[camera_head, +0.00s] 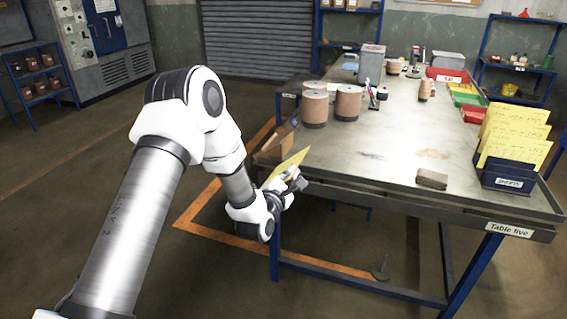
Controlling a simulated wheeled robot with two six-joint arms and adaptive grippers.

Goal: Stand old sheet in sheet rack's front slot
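A yellow sheet (290,162) is at the near left corner of the table, tilted up from my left gripper (296,183). The gripper appears shut on the sheet's lower edge; the fingertips are small and partly hidden. The dark blue sheet rack (507,179), with a white label on its front, stands at the table's right near corner. Several yellow sheets (512,146) stand in it one behind another, leaning back. The rack's front slot is hard to make out behind its front wall. My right gripper is out of view.
Brown cylinders (348,103) stand at the back left. Red, yellow and green trays (466,99) line the right side.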

